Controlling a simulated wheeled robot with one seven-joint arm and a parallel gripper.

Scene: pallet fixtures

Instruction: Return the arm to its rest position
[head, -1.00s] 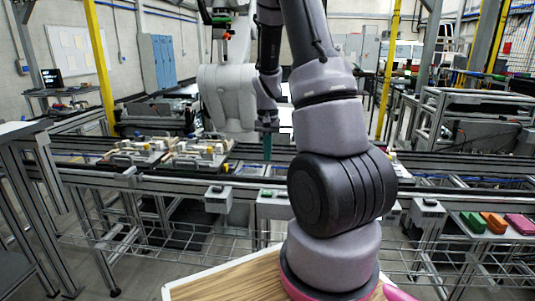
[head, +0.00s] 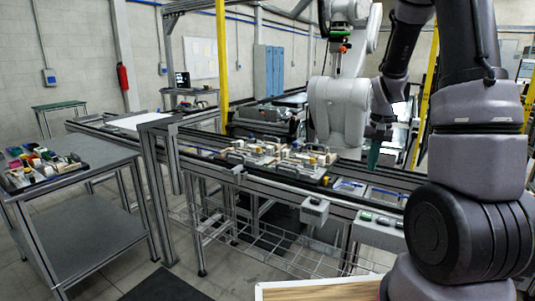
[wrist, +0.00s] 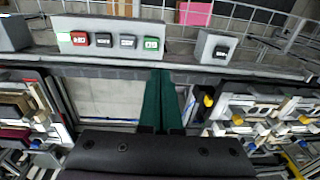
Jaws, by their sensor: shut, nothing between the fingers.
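My gripper (head: 374,155) hangs over the conveyor line in the head view, below my bent arm on the right side of the picture. In the wrist view its two dark green fingers (wrist: 161,76) lie together with nothing between them. Pallet fixtures with several light-coloured parts (head: 275,156) sit on the conveyor, left of my gripper in the head view. In the wrist view, fixtures show to the right (wrist: 260,115) and left (wrist: 28,115) of the fingers. The gap between them, under the fingers, is open frame.
A control box with several buttons (wrist: 112,42) is on the conveyor rail near the fingertips. A white robot arm (head: 340,105) stands behind the line. A side table (head: 85,190) with a tray of coloured parts (head: 40,168) is at left. The floor between is mostly clear.

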